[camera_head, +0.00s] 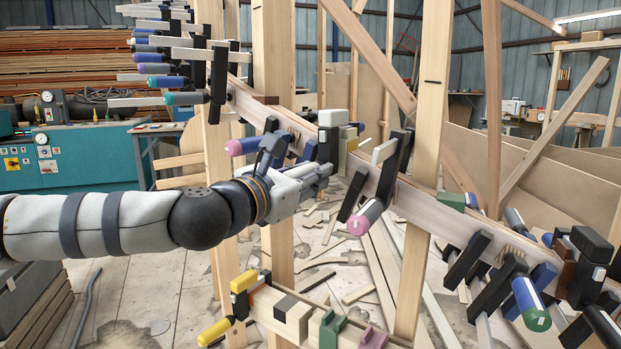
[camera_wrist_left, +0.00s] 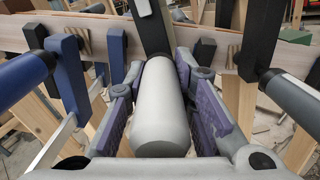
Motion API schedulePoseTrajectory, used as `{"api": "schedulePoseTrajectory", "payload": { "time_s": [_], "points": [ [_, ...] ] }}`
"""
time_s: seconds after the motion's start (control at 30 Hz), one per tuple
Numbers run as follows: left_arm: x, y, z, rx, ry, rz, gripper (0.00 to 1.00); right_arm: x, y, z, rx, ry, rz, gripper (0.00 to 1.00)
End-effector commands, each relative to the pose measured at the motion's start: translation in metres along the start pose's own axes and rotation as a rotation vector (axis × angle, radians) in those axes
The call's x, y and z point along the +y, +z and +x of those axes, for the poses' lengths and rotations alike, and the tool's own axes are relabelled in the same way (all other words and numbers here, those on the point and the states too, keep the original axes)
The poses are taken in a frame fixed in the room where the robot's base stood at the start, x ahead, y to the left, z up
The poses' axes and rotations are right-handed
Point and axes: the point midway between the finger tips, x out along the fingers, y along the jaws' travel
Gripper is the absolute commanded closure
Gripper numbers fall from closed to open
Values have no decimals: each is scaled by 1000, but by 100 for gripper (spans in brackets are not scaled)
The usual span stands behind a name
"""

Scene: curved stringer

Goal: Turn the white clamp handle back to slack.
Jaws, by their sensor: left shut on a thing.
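The white clamp handle (camera_wrist_left: 160,115) is a smooth pale cylinder in the left wrist view. It lies lengthwise between the two purple-padded fingers of my left gripper (camera_wrist_left: 161,80), which is shut on it. The handle joins a black clamp bar (camera_wrist_left: 151,25) at the wooden beam. In the head view my left gripper (camera_head: 322,174) reaches in from the left to the clamp at the middle of the beam, where the black clamp bar (camera_head: 326,145) shows above the fingers. The handle itself is hidden there by the gripper. My right gripper is not in view.
A clamp with a pink-ended handle (camera_head: 365,218) hangs close to the right, and another pink-ended handle (camera_head: 242,146) sits to the left. The curved wooden beam (camera_head: 440,212) carries several more clamps. A wooden post (camera_head: 433,90) stands behind.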

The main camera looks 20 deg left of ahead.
Motion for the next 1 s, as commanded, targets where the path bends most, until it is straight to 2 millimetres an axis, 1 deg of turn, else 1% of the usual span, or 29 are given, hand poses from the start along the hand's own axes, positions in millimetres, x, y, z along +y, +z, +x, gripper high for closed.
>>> {"api": "schedulePoseTrajectory", "payload": {
  "time_s": [0.3, 0.67, 0.7, 0.77, 0.8, 1.0],
  "points": [
    [0, 1, 0, -2, 1, -56, 100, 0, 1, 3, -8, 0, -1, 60],
    [0, 2, 0, -3, 1, -58, 100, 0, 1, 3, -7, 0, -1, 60],
    [0, 2, 0, -3, 1, -58, 73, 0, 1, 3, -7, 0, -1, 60],
    [0, 2, 0, -3, 1, -58, 59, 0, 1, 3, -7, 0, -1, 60],
    [0, 2, 0, -3, 1, -58, 56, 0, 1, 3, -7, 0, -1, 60],
    [0, 1, 0, -2, 0, -58, 56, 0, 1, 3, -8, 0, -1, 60]
  ]
}}
